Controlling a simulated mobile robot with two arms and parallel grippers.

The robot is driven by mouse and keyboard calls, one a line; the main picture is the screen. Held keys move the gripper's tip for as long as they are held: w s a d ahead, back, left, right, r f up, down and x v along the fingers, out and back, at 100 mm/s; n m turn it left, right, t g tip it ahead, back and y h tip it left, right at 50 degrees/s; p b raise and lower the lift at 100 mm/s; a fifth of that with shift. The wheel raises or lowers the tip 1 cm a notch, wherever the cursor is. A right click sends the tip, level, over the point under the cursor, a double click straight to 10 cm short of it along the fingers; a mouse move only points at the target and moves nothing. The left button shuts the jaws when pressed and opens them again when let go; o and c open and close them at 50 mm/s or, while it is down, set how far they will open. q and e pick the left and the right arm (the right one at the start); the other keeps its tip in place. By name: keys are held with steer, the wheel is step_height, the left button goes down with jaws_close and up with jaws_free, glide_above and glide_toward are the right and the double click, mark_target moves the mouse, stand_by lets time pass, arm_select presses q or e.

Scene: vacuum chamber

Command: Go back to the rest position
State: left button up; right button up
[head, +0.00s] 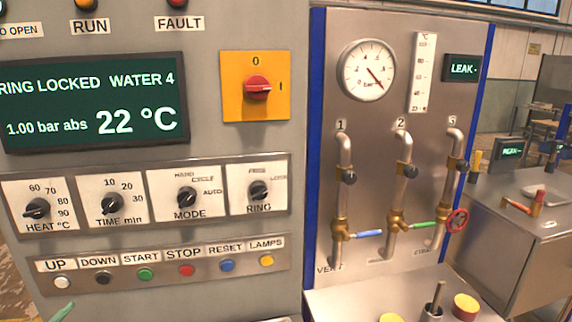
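Neither of my grippers shows in the head view. The control panel (215,180) fills the left and middle. Its green display (90,103) reads "RING LOCKED WATER 4", "1.00 bar abs" and "22 °C". The red rotary switch (257,88) sits on a yellow plate marked 0 and I; its handle looks roughly horizontal. Below are the HEAT (37,208), TIME (112,203), MODE (189,199) and RING (259,191) knobs. A row of push buttons (145,274) runs beneath them.
Right of it, a blue-edged panel holds a round gauge (367,69), a LEAK display (462,68) and three pipes with a blue lever (369,233), a green lever (423,225) and a red handwheel (457,220). A metal cabinet (520,235) stands further right.

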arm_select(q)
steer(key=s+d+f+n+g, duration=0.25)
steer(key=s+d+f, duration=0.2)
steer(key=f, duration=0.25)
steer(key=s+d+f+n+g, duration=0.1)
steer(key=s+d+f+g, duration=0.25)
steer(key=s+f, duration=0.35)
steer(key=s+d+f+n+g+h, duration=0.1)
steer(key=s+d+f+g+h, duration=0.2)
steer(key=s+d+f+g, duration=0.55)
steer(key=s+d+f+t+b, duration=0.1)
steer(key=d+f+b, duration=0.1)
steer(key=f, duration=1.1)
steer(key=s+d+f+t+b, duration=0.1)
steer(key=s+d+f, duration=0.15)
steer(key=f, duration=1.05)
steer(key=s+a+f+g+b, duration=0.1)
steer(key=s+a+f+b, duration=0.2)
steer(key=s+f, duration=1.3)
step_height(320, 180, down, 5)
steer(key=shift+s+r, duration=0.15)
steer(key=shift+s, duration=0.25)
